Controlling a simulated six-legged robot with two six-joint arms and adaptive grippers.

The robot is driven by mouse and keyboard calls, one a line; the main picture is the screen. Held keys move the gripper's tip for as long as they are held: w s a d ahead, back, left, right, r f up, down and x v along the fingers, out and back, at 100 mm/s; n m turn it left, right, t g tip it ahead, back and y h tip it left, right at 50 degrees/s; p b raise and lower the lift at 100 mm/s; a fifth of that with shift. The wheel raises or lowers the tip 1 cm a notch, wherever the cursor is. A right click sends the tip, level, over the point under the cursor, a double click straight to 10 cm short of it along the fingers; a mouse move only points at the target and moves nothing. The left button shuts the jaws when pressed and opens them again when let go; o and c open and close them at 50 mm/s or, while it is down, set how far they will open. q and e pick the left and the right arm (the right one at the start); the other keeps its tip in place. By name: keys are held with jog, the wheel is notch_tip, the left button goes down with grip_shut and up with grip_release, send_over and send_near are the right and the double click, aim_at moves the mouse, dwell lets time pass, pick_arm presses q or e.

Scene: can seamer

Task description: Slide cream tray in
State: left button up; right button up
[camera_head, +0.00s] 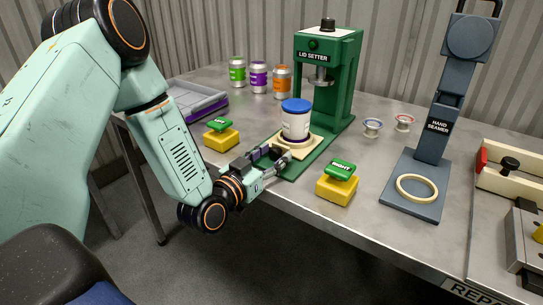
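The cream tray (311,144) sits on the green base of the lid setter (340,75), in front of the press column. A white can with a blue lid (296,121) stands upright on the tray. My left gripper (284,157) reaches in from the left, low over the table's front edge, with its fingertips at the tray's front left side. The fingers are small and overlap the tray edge, so I cannot tell whether they grip it or only touch it. My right gripper is not in view.
Yellow blocks with green tops, one marked RIGHT (337,184), the other (221,135), flank the base. Green, purple and orange cans (258,77) stand behind. A hand seamer (430,150) and two small spools (373,128) are to the right. A grey tray (198,98) lies left.

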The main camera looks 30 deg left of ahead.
pick_arm(q)
jog(key=s, duration=0.6)
jog(key=shift+a, duration=0.35)
jog(key=shift+s, duration=0.8)
jog(key=shift+c, duration=0.2)
